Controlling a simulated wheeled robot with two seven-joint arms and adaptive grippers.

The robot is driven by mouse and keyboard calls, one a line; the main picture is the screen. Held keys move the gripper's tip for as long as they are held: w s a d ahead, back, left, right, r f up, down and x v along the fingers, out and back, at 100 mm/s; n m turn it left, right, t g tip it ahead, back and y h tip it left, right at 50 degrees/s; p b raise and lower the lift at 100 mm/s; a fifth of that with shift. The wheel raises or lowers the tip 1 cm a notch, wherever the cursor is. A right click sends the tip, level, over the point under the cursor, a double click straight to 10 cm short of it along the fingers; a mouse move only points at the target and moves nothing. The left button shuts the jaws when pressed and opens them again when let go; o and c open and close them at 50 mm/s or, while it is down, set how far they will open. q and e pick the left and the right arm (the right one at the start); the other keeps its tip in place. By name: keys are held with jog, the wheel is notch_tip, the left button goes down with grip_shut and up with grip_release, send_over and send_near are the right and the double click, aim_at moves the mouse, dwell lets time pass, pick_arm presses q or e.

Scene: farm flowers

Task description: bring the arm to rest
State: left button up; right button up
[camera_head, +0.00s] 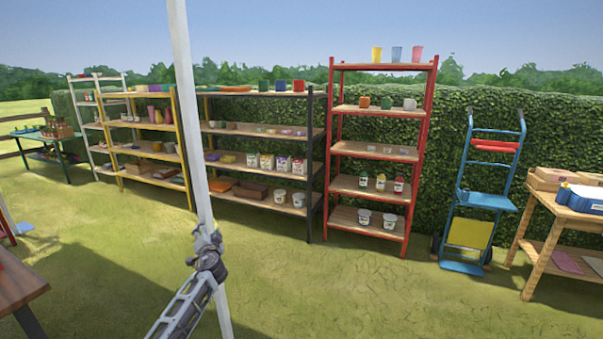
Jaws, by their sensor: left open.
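My left gripper (207,240) shows left of the middle in the head view, small and dark grey, at the end of my grey arm, which comes up from the bottom edge. It is open. In the picture it overlaps a tall white pole (188,100); I cannot tell whether they touch. No object shows clearly between its fingers, though they are small and partly hard to make out. My right gripper is not in view.
Shelving with pots stands along the hedge, including a red rack (333,140). A blue hand truck (487,200) and a wooden table (545,205) stand at right. A brown tabletop edge (15,285) is at lower left. The grass in front is clear.

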pick_arm(q)
jog(key=s+f+g+h, duration=0.15)
jog(key=s+f, duration=0.35)
jog(key=f, duration=0.8)
jog(key=s+f+g+h, duration=0.1)
jog(key=s+f+g, duration=0.25)
jog(key=f, duration=0.95)
jog(key=s+f+g+h, duration=0.2)
jog(key=s+f+g, duration=0.1)
jog(key=s+f, duration=1.65)
jog(key=s+d+f+g+h, duration=0.1)
jog(key=s+f+g, duration=0.1)
jog(key=s+f, duration=0.75)
jog(key=s+f+g, duration=0.1)
jog(key=s+f, duration=0.6)
jog(key=s, duration=0.5)
jog(key=s+f+n+g, duration=0.1)
jog(key=s+f, duration=0.2)
jog(key=s, duration=0.9)
jog(key=s+d+f+n+g, duration=0.1)
jog(key=s+f+g, duration=0.1)
jog(key=s, duration=1.1)
jog(key=shift+f+g+h+p, duration=0.3)
jog(key=shift+f+h+p, duration=0.15)
jog(key=shift+f, duration=0.25)
